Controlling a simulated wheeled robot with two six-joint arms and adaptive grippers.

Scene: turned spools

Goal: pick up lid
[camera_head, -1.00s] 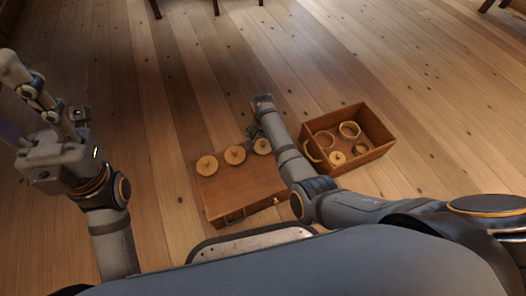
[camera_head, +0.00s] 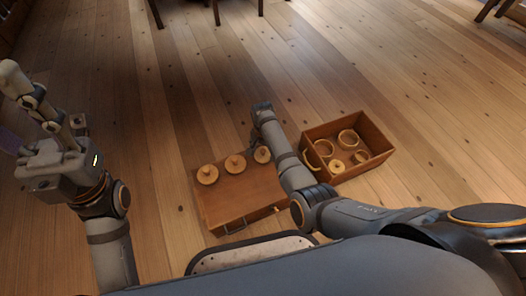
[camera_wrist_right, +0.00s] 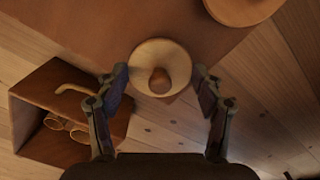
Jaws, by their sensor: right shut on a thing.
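Three round, pale wooden lids with knobs stand in a row on a brown wooden box: a left lid (camera_head: 207,174), a middle lid (camera_head: 235,164) and a right lid (camera_head: 262,155). My right gripper (camera_head: 257,136) is over the right end of the row, with its fingers partly hidden by its own arm. In the right wrist view, the fingers of the right gripper (camera_wrist_right: 160,76) are shut on the sides of a knobbed lid (camera_wrist_right: 160,55). Whether this lid is raised off the box is unclear. My left gripper (camera_head: 45,104) is open and empty, far left.
The brown box (camera_head: 238,198) has a handle on its near side. An open wooden crate (camera_head: 362,173) to its right holds several wooden rings and a small knobbed piece (camera_head: 337,166). Another round piece (camera_wrist_right: 240,8) shows at the wrist view's top.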

